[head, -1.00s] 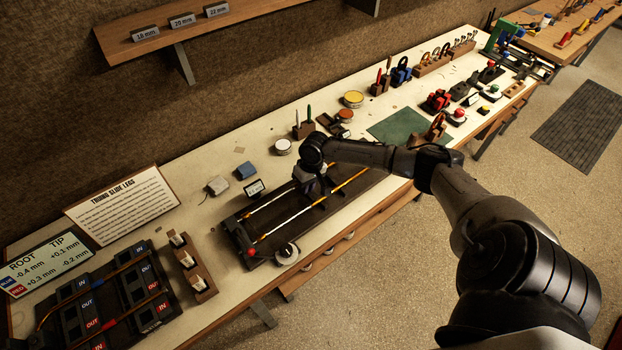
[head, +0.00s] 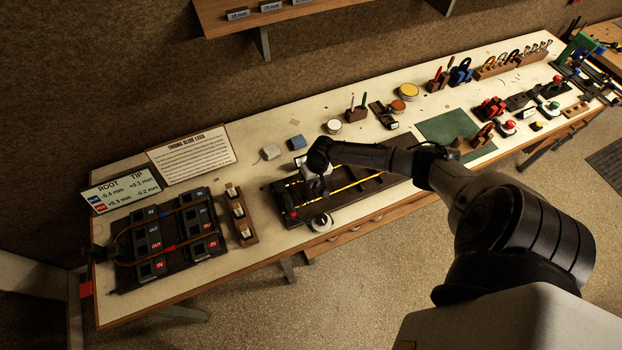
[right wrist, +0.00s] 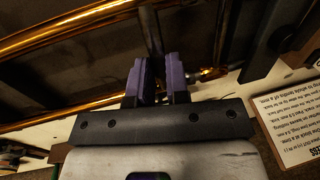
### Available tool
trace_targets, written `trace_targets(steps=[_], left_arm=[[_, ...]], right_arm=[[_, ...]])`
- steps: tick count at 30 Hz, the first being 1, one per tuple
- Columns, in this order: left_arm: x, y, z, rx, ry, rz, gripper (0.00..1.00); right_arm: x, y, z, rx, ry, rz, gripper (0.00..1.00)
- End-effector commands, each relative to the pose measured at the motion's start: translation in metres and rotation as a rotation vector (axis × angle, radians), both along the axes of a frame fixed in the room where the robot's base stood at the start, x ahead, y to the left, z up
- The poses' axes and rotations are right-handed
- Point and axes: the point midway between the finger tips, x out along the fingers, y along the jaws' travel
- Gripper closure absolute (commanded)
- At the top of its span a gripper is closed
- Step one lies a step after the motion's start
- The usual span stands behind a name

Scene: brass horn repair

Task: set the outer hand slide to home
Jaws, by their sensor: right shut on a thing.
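The outer hand slide, a long brass-coloured slide (head: 352,186), lies along a dark tray-like fixture (head: 392,180) on the bench. My right gripper (head: 316,188) is over the left part of this fixture, reaching down to the slide. In the right wrist view its purple fingers (right wrist: 158,66) are close together on a thin cross brace (right wrist: 151,30) of the slide. Brass tubes (right wrist: 75,35) run past the fingers there. In the head view my wrist hides the grip itself. My left gripper is not in view.
A text card (head: 192,155) stands behind. Cans and tools line the back right.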

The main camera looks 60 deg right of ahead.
Motion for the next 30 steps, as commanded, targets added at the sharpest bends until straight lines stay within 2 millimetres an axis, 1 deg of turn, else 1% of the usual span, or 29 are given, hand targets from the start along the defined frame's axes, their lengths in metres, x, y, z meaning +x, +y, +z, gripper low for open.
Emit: trace_targets(steps=[1, 5, 6, 13, 14, 20, 23, 26, 30], left_arm=[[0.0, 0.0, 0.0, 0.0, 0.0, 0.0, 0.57], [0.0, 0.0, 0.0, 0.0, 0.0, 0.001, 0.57], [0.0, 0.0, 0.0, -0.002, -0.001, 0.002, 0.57], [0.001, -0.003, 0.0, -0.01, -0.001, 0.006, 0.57], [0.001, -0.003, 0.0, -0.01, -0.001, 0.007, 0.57], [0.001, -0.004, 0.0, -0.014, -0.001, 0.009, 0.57], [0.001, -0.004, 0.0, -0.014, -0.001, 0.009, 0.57], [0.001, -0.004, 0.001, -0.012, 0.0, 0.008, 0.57], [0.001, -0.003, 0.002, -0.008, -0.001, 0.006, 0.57]], right_arm=[[0.002, 0.003, 0.001, 0.007, -0.006, 0.0, 1.0], [0.003, 0.003, 0.001, 0.007, -0.007, 0.0, 1.0], [0.003, 0.003, 0.001, 0.007, -0.007, 0.0, 0.82], [0.002, 0.003, 0.0, 0.005, -0.006, 0.001, 0.6], [0.002, 0.003, 0.0, 0.005, -0.006, 0.001, 0.59], [0.002, 0.002, 0.001, 0.004, -0.004, 0.001, 0.59], [0.001, 0.001, 0.005, 0.003, -0.006, 0.0, 0.59], [0.0, -0.001, 0.016, 0.002, -0.007, 0.002, 0.59], [-0.003, -0.006, 0.04, 0.001, -0.007, 0.003, 0.59]])
